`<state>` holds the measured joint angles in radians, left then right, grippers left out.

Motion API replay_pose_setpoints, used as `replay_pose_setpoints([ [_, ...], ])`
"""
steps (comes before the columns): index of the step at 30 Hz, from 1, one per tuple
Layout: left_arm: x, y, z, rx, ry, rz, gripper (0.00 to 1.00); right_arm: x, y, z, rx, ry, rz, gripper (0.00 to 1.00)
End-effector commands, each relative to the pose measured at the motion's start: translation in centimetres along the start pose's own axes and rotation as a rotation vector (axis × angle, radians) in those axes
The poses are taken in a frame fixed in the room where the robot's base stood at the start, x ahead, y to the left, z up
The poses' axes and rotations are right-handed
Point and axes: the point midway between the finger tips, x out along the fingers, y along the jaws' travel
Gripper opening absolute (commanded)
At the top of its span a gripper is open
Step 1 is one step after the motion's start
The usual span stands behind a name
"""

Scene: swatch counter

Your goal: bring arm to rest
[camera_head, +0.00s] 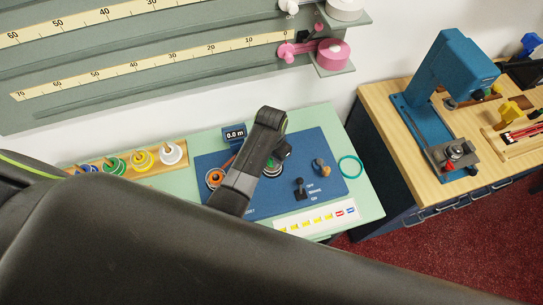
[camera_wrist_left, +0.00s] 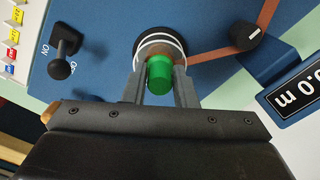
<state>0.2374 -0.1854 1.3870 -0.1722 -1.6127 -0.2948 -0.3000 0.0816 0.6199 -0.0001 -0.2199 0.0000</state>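My left arm reaches over the blue control panel (camera_head: 330,180) in the head view, with its left gripper (camera_head: 275,165) pointing down at a dark round base. In the left wrist view the left gripper (camera_wrist_left: 161,72) has its two grey fingers close on both sides of a green knob (camera_wrist_left: 159,80), which fills the gap between them. The green knob stands in front of a black, white-ringed round base (camera_wrist_left: 160,45). In the head view the wrist largely hides the knob. My right gripper is not in view.
A black lever (camera_head: 300,188) marked OFF, BRAKE, ON stands beside the gripper. A display (camera_head: 234,134) reads 0.0 m. Coloured spools (camera_head: 143,160) stand at left, a teal ring (camera_head: 350,166) at right. A blue press (camera_head: 452,70) stands on the wooden counter. Ruled rails hang behind.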

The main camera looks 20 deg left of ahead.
Motion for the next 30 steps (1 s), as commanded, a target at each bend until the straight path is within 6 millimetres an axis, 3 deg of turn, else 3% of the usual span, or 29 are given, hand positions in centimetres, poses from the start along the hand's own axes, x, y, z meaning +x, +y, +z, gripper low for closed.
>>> replay_pose_setpoints([
  [5,0.0,0.0,0.0,0.0,0.0,0.0,0.47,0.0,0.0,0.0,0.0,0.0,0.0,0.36],
  [23,-0.1,0.0,0.0,0.0,0.0,0.0,0.47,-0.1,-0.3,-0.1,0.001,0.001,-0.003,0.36],
  [30,-2.3,0.0,-0.1,0.0,0.001,0.0,0.47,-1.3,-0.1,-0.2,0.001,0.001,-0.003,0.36],
])
